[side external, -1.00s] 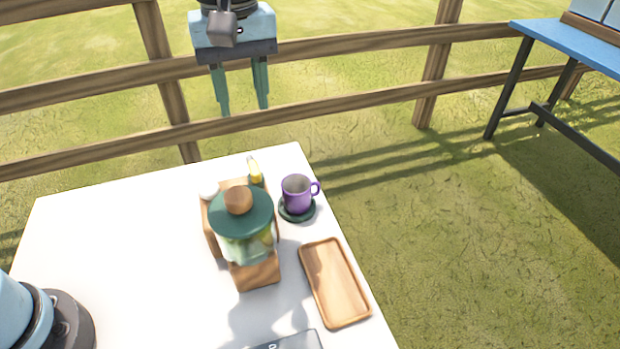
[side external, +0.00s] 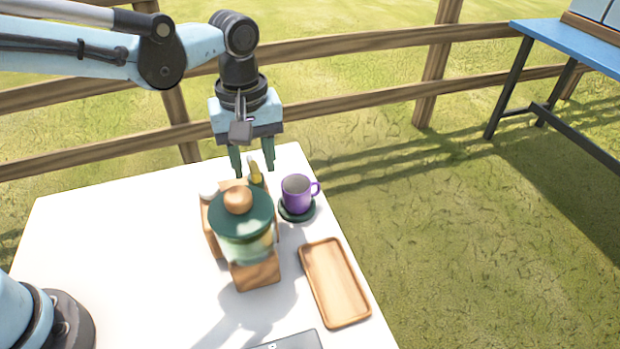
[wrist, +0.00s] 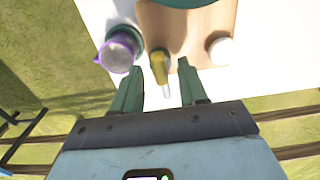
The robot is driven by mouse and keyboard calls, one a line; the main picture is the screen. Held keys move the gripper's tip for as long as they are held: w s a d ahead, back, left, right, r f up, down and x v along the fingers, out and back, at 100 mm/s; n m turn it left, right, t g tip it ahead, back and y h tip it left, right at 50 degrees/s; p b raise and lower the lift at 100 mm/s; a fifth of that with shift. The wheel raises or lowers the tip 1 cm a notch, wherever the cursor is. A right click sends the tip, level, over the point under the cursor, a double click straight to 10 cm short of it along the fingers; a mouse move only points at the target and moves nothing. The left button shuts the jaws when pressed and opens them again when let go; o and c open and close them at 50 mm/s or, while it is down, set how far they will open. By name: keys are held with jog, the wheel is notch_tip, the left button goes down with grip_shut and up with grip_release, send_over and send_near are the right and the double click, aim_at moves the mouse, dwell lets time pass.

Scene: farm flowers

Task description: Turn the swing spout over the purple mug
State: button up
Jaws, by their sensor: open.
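The purple mug (side external: 297,196) stands upright on a dark green coaster (side external: 297,214) near the right edge of the white table. It also shows at the upper left in the wrist view (wrist: 117,56). The yellow swing spout (side external: 255,173) sticks out from the far side of the wooden stand of a glass dispenser with a green lid (side external: 240,216). In the wrist view the spout (wrist: 159,68) points toward my gripper and away from the mug. My gripper (side external: 253,174) is open, with its fingers on either side of the spout, apparently not touching it.
A wooden tray (side external: 335,282) lies at the table's right edge. A white round object (side external: 209,189) sits by the stand. A wooden fence (side external: 350,102) stands behind the table.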

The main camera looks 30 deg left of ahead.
jog(key=shift+f, duration=0.2)
grip_shut()
